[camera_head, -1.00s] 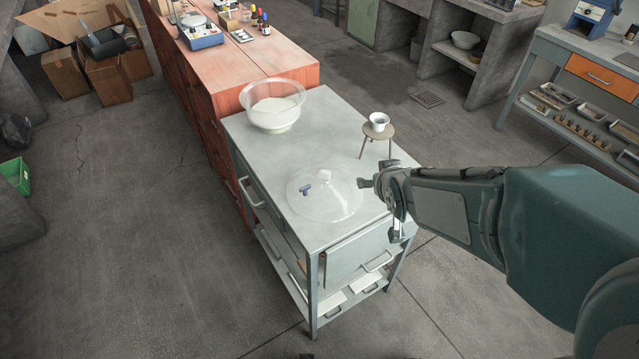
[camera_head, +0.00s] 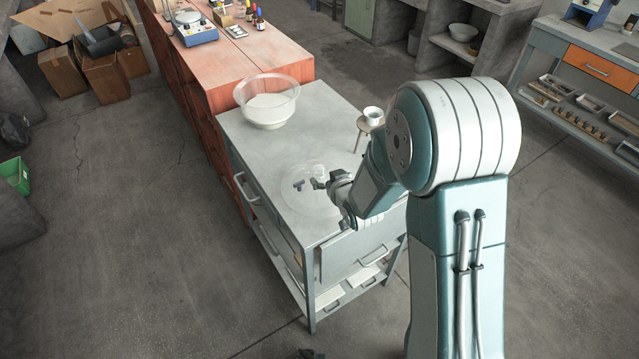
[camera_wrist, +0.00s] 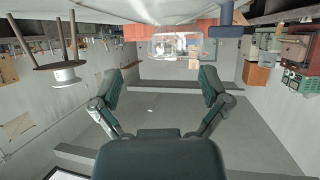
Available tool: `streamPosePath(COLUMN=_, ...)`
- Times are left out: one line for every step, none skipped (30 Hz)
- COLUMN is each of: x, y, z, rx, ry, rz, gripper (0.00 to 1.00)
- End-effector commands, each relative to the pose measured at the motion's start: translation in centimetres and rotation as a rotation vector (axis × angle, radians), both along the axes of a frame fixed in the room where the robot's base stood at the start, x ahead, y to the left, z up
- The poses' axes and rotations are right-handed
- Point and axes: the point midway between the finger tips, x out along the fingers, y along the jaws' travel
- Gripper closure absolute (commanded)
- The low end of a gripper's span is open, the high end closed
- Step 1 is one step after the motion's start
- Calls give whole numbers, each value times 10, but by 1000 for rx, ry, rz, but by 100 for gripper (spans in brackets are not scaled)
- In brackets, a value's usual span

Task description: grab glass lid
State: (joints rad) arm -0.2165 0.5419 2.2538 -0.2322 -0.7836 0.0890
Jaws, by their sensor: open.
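The clear glass lid (camera_head: 296,204) is a shallow dome on the near half of the grey cart top (camera_head: 268,165). A small blue T-shaped piece (camera_head: 299,185) shows through it. My gripper (camera_head: 332,203) is at the lid's right side and hides part of it, including most of its knob area. I cannot tell from the head view whether it touches. In the wrist view, which looks upside down, the fingers of my gripper (camera_wrist: 161,84) are spread with nothing between them.
A glass bowl with white contents (camera_head: 268,105) stands at the cart's far left corner. A small stool (camera_head: 363,128) with a white cup (camera_head: 373,115) stands at the far right, close to my arm. A red cabinet (camera_head: 225,85) adjoins the far end. The cart's left middle is clear.

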Motion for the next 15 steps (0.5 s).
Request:
streamPosePath(x=2, y=2, z=-2, rx=-1, ry=1, rz=1, gripper=4)
streamPosePath(x=4, y=4, z=-3, rx=-2, ry=0, rz=2, gripper=4)
streamPosePath(x=7, y=6, z=-5, rx=-3, ry=1, rz=2, gripper=4)
streamPosePath(x=10, y=8, z=-7, rx=-3, ry=2, rz=3, gripper=4)
streamPosePath(x=13, y=10, z=-9, rx=-3, ry=1, rz=4, gripper=4)
streamPosePath(x=18, y=12, z=-12, rx=-3, ry=2, rz=3, gripper=4)
streamPosePath(x=23, y=14, z=-15, rx=-3, ry=1, rz=2, gripper=4)
streamPosePath(x=26, y=16, z=-17, rx=-3, ry=1, rz=2, gripper=4)
streamPosePath(x=31, y=18, z=-20, rx=-2, ry=0, rz=2, gripper=4)
streamPosePath(x=35, y=20, z=-21, rx=-3, ry=0, rz=1, gripper=4)
streamPosePath(x=38, y=21, z=-22, rx=-3, ry=0, rz=1, gripper=4)
streamPosePath(x=41, y=22, z=-24, rx=-3, ry=1, rz=1, gripper=4)
streamPosePath(x=42, y=22, z=-25, rx=-3, ry=2, rz=1, gripper=4)
streamPosePath(x=43, y=23, z=-25, rx=-2, ry=1, rz=1, gripper=4)
streamPosePath(x=44, y=23, z=-25, rx=-2, ry=1, rz=1, gripper=4)
